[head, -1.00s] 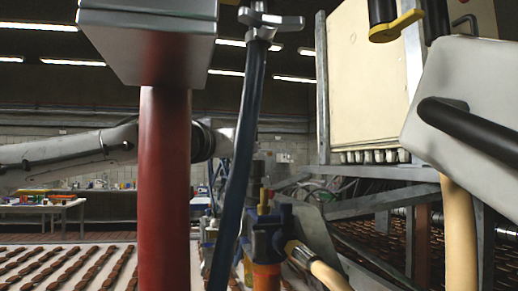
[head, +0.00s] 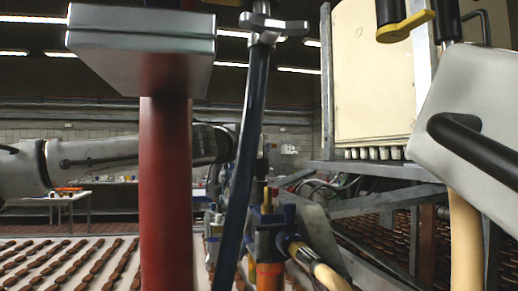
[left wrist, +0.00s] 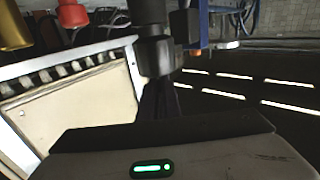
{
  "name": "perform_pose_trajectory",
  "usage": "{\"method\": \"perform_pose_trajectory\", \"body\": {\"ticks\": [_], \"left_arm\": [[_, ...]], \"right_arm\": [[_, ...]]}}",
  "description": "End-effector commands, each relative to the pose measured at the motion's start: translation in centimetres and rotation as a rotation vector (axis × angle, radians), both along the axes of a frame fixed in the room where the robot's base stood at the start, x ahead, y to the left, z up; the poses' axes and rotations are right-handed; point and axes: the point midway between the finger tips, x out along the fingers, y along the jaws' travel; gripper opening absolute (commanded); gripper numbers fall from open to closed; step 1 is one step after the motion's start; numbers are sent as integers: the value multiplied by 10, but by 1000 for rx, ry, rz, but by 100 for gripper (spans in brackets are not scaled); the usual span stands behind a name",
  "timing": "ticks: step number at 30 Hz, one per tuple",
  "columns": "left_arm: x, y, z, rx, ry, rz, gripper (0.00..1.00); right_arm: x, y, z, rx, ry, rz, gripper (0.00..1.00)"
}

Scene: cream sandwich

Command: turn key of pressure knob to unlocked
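I cannot clearly make out the pressure knob or its key. A cluster of blue and orange fittings (head: 268,240) with a yellow-tipped part stands low in the middle of the head view. My left arm comes in from the left behind a red post, and its dark end shows between the post and a dark blue hose; its fingers are hidden there. In the left wrist view dark finger parts of my left gripper (left wrist: 155,55) reach up among dark fittings, and their opening is unclear. My right gripper is out of view.
The red post (head: 165,190) with a grey metal box (head: 140,50) and the dark blue hose (head: 243,150) stand close in front. A cream panel (head: 372,80) in a metal frame is at the right. Rows of brown biscuits lie on a white conveyor (head: 20,265) at lower left.

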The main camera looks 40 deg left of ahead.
Motion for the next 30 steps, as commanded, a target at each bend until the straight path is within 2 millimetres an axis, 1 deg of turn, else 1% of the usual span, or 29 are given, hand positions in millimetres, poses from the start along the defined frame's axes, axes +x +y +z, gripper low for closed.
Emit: {"method": "perform_pose_trajectory", "body": {"ticks": [5, 11, 16, 20, 23, 30], "left_arm": [[0, 0, -1, 0, 0, 8, 0], [0, -1, -3, 4, 0, 66, 0], [0, -2, -4, 4, -1, 173, 0], [1, -3, -3, 5, -1, 277, 0], [1, -2, -1, 3, 1, 357, 0], [2, -2, 0, -1, 7, 517, 0]], "right_arm": [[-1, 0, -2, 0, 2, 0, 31], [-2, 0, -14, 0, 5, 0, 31], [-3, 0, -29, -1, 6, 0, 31], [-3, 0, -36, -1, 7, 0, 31], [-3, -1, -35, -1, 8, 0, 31], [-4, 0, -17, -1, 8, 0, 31]]}}
